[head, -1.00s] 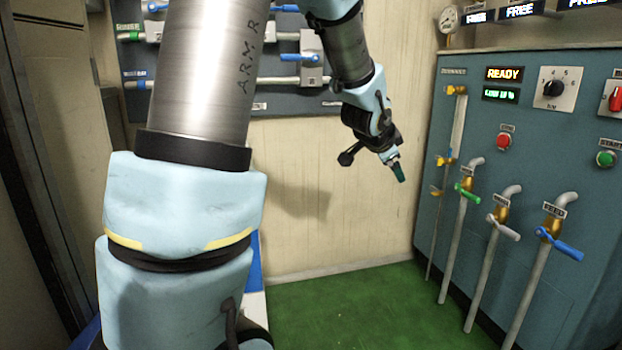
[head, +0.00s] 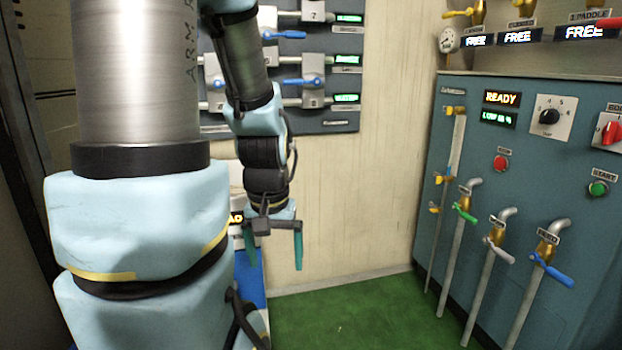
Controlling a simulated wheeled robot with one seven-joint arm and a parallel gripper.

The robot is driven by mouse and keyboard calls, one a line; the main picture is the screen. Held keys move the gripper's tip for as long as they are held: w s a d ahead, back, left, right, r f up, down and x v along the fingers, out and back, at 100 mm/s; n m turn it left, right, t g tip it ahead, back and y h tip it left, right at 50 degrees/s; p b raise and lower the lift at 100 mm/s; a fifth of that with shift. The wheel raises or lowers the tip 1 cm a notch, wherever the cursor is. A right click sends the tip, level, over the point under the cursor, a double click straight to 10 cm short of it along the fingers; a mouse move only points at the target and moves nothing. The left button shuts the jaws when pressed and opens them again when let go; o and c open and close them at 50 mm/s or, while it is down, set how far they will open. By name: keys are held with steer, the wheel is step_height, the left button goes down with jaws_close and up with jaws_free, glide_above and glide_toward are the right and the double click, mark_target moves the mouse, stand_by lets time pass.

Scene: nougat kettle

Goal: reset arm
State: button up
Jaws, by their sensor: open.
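My gripper (head: 274,250) hangs from my arm left of the picture's middle in the head view, with its two teal fingers pointing down. The fingers are apart and nothing shows between them. It hangs in front of the pale wall, above the green floor, and well clear of the blue machine at the right. The large upper part of my arm covers much of the left side of the view.
A blue control machine (head: 548,190) stands at the right, with pipes and coloured valve levers in front. A valve panel (head: 333,121) hangs on the back wall behind my arm. The green floor (head: 350,312) between is clear.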

step_height(320, 180, up, 31)
steer(key=p, duration=2.8)
steer(key=shift+f+p, duration=0.15)
steer(key=shift+p, duration=0.2)
